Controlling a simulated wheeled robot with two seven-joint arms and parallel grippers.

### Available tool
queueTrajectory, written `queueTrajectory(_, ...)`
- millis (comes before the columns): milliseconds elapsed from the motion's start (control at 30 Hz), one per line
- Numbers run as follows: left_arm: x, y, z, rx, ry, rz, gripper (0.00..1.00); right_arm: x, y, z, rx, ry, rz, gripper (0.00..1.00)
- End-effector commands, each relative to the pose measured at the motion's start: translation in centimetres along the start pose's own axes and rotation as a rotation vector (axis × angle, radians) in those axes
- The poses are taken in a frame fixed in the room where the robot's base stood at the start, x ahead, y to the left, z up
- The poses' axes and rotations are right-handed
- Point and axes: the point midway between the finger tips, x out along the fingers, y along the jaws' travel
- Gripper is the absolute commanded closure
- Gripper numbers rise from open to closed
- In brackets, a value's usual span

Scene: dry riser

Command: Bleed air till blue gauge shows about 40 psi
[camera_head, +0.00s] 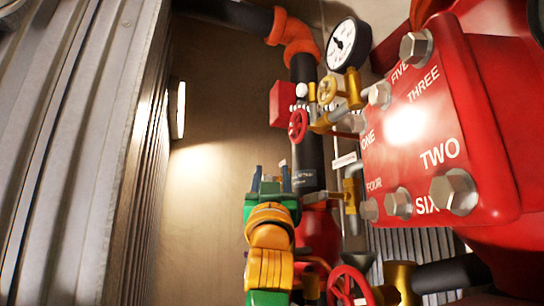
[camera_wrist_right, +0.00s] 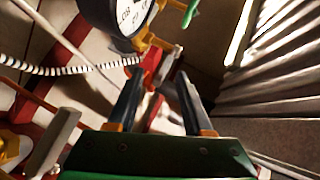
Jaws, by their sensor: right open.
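A round gauge (camera_head: 348,44) with a white face and black rim stands at the top of the riser; its numbers are too small to read. I see no gauge that is clearly blue. Below it are a yellow handwheel (camera_head: 327,90) and a red handwheel (camera_head: 298,126) on brass fittings. My right gripper (camera_head: 271,180) is open and points up, below these valves. In the right wrist view its dark fingers (camera_wrist_right: 160,78) are apart with nothing held between them. A black-rimmed gauge (camera_wrist_right: 118,14) shows there, cut off at the top. My left gripper is out of view.
A red box with large bolts and number words (camera_head: 420,130) fills the right side. A larger red handwheel (camera_head: 348,287) is at the bottom. A corrugated metal wall (camera_head: 70,150) stands at the left. The space beside the tan back wall (camera_head: 205,200) is clear.

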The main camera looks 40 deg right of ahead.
Motion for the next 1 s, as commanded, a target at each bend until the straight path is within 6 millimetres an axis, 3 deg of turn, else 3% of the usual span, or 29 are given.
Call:
queueTrajectory(267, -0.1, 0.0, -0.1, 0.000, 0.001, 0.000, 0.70, 0.2, 0.0, 0.1, 0.000, 0.000, 0.000, 0.52)
queueTrajectory(433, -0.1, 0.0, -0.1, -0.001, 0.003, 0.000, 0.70, 0.2, 0.0, 0.1, 0.000, 0.001, 0.000, 0.98)
queueTrajectory(467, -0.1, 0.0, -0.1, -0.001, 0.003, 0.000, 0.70, 0.2, 0.0, 0.1, 0.000, 0.001, 0.000, 1.00)
queueTrajectory(667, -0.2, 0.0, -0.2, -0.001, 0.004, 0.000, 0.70, 0.3, 0.1, -0.1, -0.006, -0.018, -0.004, 1.00)
queueTrajectory(1000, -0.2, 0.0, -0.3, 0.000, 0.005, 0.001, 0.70, 1.0, 0.2, -1.1, -0.083, -0.271, -0.080, 1.00)
